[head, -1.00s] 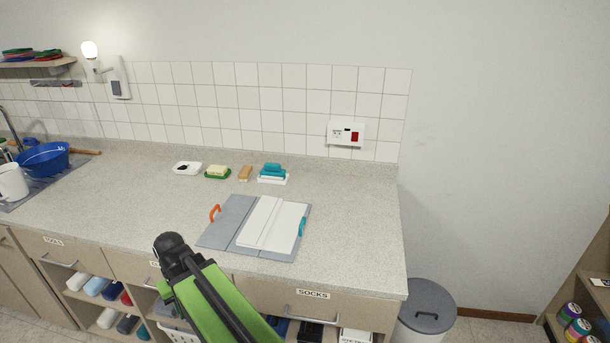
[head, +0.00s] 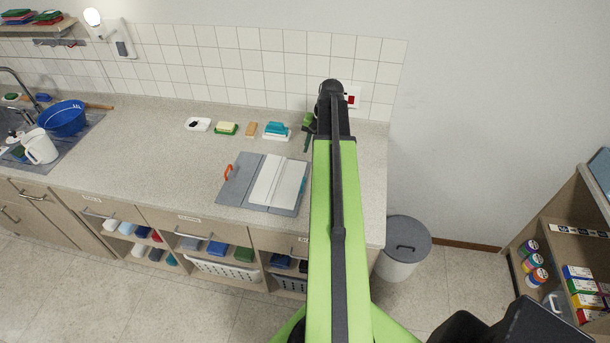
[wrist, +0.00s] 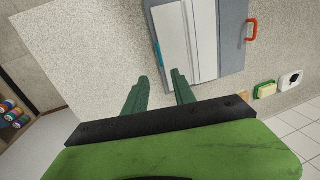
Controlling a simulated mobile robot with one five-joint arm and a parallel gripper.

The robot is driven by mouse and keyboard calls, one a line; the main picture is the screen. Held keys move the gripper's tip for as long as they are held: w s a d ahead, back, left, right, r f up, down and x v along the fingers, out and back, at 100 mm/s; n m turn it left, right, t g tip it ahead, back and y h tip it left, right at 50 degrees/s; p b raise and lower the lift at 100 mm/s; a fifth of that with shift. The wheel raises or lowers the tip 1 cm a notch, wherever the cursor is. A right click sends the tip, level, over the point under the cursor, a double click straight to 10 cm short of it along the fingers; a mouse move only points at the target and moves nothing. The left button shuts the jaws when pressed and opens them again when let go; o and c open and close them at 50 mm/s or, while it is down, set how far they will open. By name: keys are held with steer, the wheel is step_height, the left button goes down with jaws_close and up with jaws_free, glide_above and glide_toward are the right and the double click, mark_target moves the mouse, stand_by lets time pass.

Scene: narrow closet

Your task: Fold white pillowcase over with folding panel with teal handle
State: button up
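The white pillowcase (head: 288,186) lies flat on a grey folding board (head: 238,182) on the counter, with a lengthwise edge line across it. It also shows in the wrist view (wrist: 201,40). The board has an orange handle (head: 228,172) on its left panel. The teal handle (wrist: 158,53) is on the opposite panel's edge; my arm crowds that side in the head view. My gripper (wrist: 160,80) is open and empty, its two green fingers apart. It hangs above the counter, near the teal-handle side of the board, not visibly touching it.
Soap dishes and a sponge (head: 251,129) stand in a row behind the board. A blue basin (head: 62,118) and white jug (head: 40,147) are at the left sink. A grey-lidded bin (head: 403,245) stands right of the counter. Counter left of the board is clear.

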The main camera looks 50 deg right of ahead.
mark_target(303, 181)
steer(key=b+x, duration=1.6)
steer(key=x, duration=0.1)
steer(key=shift+r, duration=0.1)
jaws_close()
stand_by(0.5)
